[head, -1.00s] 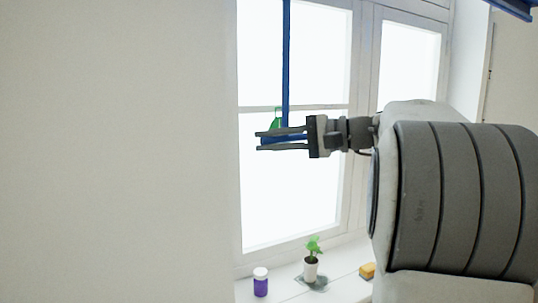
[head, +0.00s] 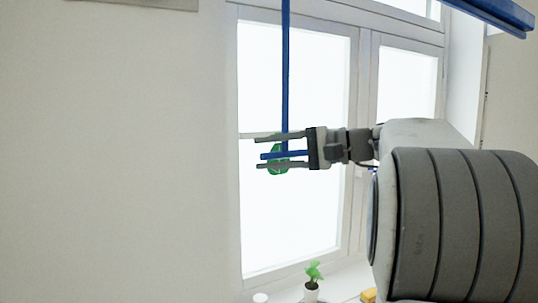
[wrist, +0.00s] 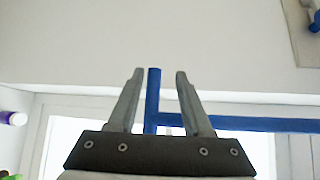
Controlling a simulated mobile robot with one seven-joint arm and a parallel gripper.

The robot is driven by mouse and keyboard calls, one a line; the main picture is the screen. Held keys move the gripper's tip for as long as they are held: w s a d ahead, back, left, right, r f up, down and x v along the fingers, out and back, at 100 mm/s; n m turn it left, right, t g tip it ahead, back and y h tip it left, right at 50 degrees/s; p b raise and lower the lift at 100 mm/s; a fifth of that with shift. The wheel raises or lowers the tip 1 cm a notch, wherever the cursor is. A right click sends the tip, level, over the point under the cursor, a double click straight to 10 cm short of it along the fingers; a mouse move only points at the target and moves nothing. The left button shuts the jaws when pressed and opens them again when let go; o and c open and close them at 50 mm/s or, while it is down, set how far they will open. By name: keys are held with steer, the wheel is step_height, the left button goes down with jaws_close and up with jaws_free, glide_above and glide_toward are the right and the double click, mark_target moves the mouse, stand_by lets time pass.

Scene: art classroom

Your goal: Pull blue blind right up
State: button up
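A thin blue vertical bar (head: 285,75) hangs in front of the left window pane in the head view. At its lower end a short blue horizontal bar (head: 270,155) lies between the fingers of my gripper (head: 281,152). The fingers are apart, with gaps above and below the blue bar. In the wrist view, a blue piece (wrist: 152,95) stands between the open fingertips (wrist: 158,78), nearer the left finger. A blue bar (wrist: 262,124) runs from it to the right. How these parts join the blind is not clear.
A green object (head: 277,168) shows behind the fingers against the window. A potted plant (head: 313,276) stands on the sill below, beside a white lid (head: 260,298) and a yellow block (head: 368,295). Another blue bar (head: 492,14) is at the upper right. Bare wall is at left.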

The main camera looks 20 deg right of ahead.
steer(key=shift+f, duration=0.1)
steer(key=shift+s+d, duration=0.15)
steer(key=shift+d, duration=0.05)
steer(key=b+v, duration=0.1)
steer(key=v, duration=1.6)
